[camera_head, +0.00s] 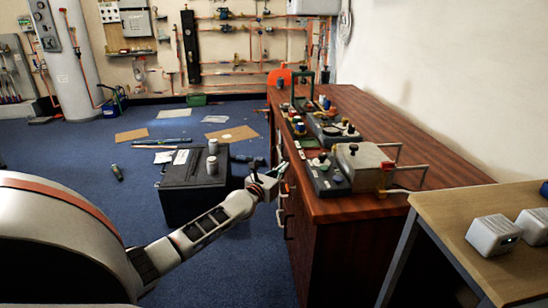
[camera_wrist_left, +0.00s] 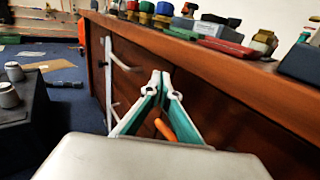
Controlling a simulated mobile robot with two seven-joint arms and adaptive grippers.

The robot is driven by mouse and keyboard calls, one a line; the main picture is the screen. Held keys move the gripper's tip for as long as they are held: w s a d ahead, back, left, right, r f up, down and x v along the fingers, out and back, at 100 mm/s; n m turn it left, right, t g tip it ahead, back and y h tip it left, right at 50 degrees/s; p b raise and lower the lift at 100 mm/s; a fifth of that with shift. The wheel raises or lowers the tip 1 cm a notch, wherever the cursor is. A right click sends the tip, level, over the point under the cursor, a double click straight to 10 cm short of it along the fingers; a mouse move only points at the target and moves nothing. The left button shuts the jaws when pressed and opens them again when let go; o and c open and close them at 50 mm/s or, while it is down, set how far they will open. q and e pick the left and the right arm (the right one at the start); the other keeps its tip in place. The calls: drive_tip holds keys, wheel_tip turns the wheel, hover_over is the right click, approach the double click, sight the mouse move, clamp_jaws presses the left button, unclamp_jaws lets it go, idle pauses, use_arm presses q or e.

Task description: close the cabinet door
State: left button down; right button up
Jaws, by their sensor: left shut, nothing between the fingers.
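The cabinet is a long dark red-brown wooden bench (camera_head: 335,240) on the right in the head view, with handles along its front. In the left wrist view its front (camera_wrist_left: 230,110) fills the right side. My left gripper (camera_head: 272,177) is close beside the cabinet front, below the top. In the left wrist view its fingertips (camera_wrist_left: 163,82) meet with nothing between them. I cannot tell whether they touch the wood. My right gripper is not in view.
A black box (camera_head: 188,190) with cans on it stands on the blue floor left of my gripper. Tools and fittings (camera_head: 325,165) crowd the cabinet top. A lighter table (camera_head: 450,225) stands at the near right. Flat cardboard sheets (camera_head: 232,133) lie on the floor behind.

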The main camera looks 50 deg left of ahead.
use_arm(q)
drive_tip(key=shift+w+d, duration=0.2)
drive_tip(key=shift+w, duration=0.35)
drive_tip(key=shift+w+d, duration=0.2)
drive_tip(key=shift+w, duration=0.3)
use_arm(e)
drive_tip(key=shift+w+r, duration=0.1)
